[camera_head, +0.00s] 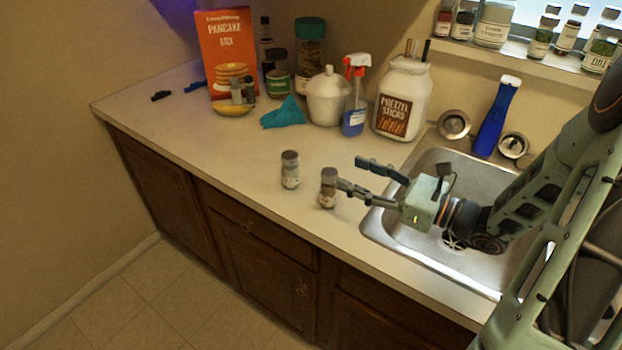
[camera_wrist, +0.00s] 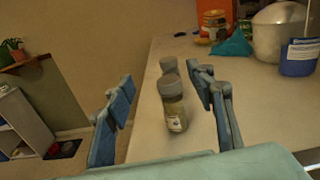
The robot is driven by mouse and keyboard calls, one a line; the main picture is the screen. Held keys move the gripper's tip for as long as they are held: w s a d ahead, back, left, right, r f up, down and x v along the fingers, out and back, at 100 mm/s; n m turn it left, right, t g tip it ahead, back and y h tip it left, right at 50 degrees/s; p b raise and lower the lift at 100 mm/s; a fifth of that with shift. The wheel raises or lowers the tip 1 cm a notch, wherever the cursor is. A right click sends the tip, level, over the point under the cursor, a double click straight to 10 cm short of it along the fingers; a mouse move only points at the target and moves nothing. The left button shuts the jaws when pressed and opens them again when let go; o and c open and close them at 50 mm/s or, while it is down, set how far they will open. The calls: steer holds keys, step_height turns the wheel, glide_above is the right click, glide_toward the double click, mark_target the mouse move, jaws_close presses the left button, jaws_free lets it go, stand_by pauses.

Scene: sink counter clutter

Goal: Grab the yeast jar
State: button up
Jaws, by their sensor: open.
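Two small jars with grey-brown lids stand upright on the counter, left of the sink. The nearer jar (camera_head: 328,190) is just off the tip of one finger of my gripper (camera_head: 351,174); whether they touch is unclear. In the wrist view this jar (camera_wrist: 175,112) appears between the two open fingers, with its pale label partly turned away. The other jar (camera_head: 290,172) stands a little farther left, and in the wrist view it (camera_wrist: 169,65) is partly hidden behind the first. The labels are too small to read, so I cannot tell which is the yeast jar. My gripper is open and empty.
The sink (camera_head: 400,232) lies under my gripper and arm. The counter's front left is clear.

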glide_toward(336, 191)
steer(key=shift+m+t, duration=0.4)
steer(key=x, duration=0.4)
steer(key=shift+a+f+b, duration=0.3)
steer(key=shift+a+b, duration=0.1)
steer(key=shift+x, duration=1.15)
steer(key=shift+p+x, duration=0.45)
steer(key=shift+x, duration=2.2)
steer(key=shift+r, duration=0.1)
steer(key=c, duration=1.3)
